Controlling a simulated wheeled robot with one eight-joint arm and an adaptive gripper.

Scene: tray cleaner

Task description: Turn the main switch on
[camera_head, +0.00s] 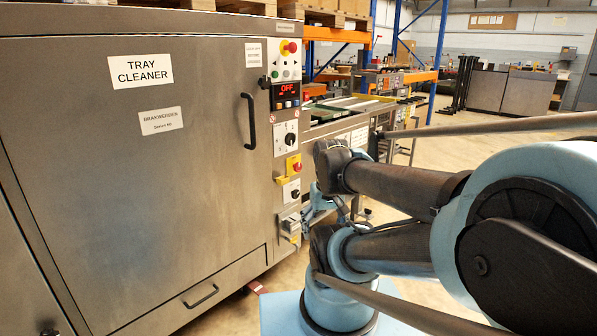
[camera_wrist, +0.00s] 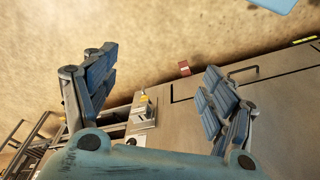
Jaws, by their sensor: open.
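The tray cleaner (camera_head: 140,190) is a steel cabinet, with a column of controls on its right edge in the head view. A red-and-yellow switch (camera_head: 293,165) sits low on this column, with a black rotary knob (camera_head: 293,191) below it and another knob (camera_head: 290,139) above it. I cannot tell from labels which is the main switch. A display (camera_head: 286,90) reads OFF in red. My gripper (camera_head: 317,207) is right of the lower controls, partly hidden by my arm. In the wrist view my gripper (camera_wrist: 160,62) has spread blue fingers with nothing held between them.
A red-and-yellow button (camera_head: 289,47) tops the control column. The door has a black handle (camera_head: 250,121), and a drawer handle (camera_head: 201,296) is below. A conveyor (camera_head: 350,108) stands right behind the cleaner. The floor (camera_head: 465,147) at the right is open.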

